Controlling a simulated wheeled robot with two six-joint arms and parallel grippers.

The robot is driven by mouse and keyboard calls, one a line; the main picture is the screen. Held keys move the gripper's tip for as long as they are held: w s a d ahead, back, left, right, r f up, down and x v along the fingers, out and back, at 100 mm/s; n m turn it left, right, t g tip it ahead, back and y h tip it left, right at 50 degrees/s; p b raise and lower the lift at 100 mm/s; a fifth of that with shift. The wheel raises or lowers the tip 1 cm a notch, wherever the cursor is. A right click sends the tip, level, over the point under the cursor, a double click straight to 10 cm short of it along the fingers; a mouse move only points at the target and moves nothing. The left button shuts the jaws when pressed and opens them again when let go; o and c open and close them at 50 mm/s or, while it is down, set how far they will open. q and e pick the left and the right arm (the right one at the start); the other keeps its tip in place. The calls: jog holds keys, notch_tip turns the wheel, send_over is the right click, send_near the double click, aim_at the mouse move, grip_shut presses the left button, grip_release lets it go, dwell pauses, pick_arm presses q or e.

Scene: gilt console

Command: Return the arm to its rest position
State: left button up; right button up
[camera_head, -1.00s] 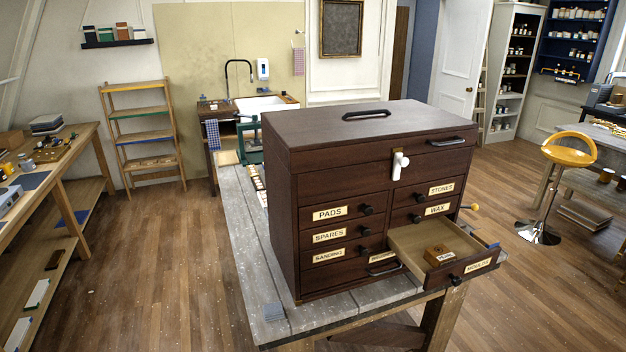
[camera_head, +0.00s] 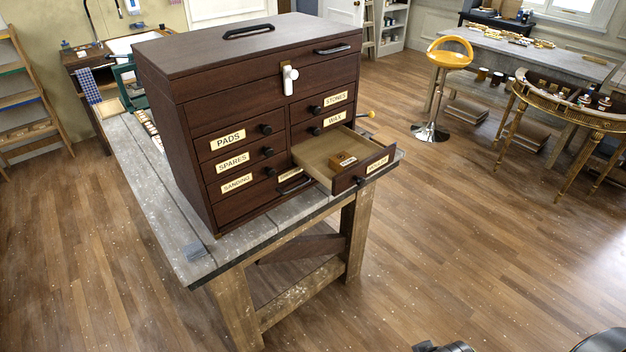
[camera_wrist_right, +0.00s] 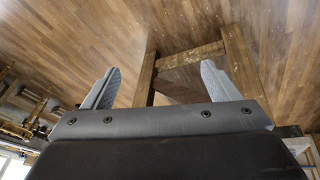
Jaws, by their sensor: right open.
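My right gripper (camera_wrist_right: 158,86) shows in the right wrist view with its two grey pads wide apart and nothing between them. Beyond it are the wooden floor and the workbench's legs (camera_wrist_right: 146,72); it touches nothing that I can see. In the head view only dark pieces, likely of my own arm, show at the bottom right edge, well apart from the bench. My left gripper is in neither view.
A dark wooden chest (camera_head: 228,105) stands on the grey workbench (camera_head: 195,262). A yellow stool (camera_head: 450,60) and gilt console (camera_head: 560,104) stand at right. Floor in front is clear.

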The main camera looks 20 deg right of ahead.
notch_tip(320, 180, down, 29)
jog(key=s+d+g+b, duration=0.1)
jog(key=s+b, duration=0.1)
jog(key=b, duration=0.5)
jog(key=s+f+b, duration=0.2)
jog(key=s+f, duration=0.5)
jog(key=f, duration=0.3)
jog(key=s+a+f+g+b, duration=0.1)
jog(key=s+f+b, duration=0.2)
jog(key=s+f, duration=0.4)
notch_tip(320, 180, down, 3)
jog(key=shift+s+f+y+b, duration=0.1)
jog(key=shift+s+y+b, duration=0.1)
jog(key=shift+y+b, duration=0.2)
jog(key=shift+a, duration=0.1)
